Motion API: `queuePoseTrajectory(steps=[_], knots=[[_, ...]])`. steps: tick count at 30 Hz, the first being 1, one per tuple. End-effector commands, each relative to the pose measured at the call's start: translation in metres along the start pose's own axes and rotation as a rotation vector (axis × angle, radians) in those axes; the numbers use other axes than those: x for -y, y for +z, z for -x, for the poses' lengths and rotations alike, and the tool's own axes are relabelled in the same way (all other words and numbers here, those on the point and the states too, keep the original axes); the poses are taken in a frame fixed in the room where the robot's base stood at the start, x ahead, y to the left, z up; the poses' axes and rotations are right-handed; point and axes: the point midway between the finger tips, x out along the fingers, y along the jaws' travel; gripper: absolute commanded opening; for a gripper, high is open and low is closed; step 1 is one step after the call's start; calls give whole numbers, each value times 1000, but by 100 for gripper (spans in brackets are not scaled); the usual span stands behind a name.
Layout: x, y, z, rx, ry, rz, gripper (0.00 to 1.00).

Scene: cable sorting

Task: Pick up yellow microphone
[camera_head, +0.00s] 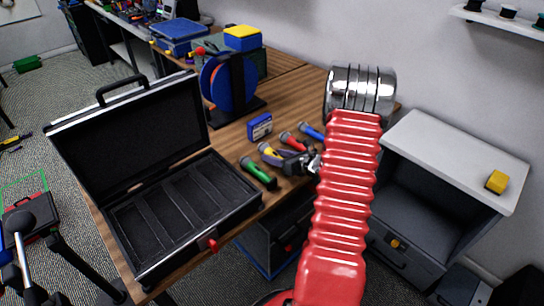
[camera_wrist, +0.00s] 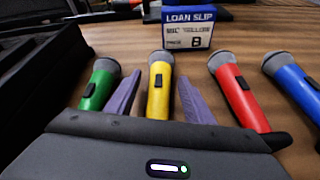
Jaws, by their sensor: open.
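The yellow microphone (camera_wrist: 160,85) lies on the wooden table, with its grey head pointing away in the wrist view. It also shows in the head view (camera_head: 267,151), partly covered by my gripper. My gripper (camera_wrist: 153,88) is open, with one purple finger on each side of the yellow microphone's body. I cannot tell whether the fingers touch it. In the head view my gripper (camera_head: 285,158) is low over the table among the microphones. The lower end of the yellow microphone is hidden behind my gripper's body.
A green microphone (camera_wrist: 99,86) lies close on the left; red (camera_wrist: 237,92) and blue (camera_wrist: 293,82) ones lie on the right. A blue-and-white loan slip box (camera_wrist: 188,27) stands just beyond. An open black case (camera_head: 135,225) with empty compartments sits left on the table (camera_head: 237,133).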

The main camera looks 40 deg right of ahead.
Motion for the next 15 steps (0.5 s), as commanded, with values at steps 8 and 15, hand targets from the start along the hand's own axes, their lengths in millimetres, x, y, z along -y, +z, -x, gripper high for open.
queuePoseTrajectory(steps=[8,15], knots=[[0,0,0,0,0,0,48],[0,0,1,0,0,0,44]])
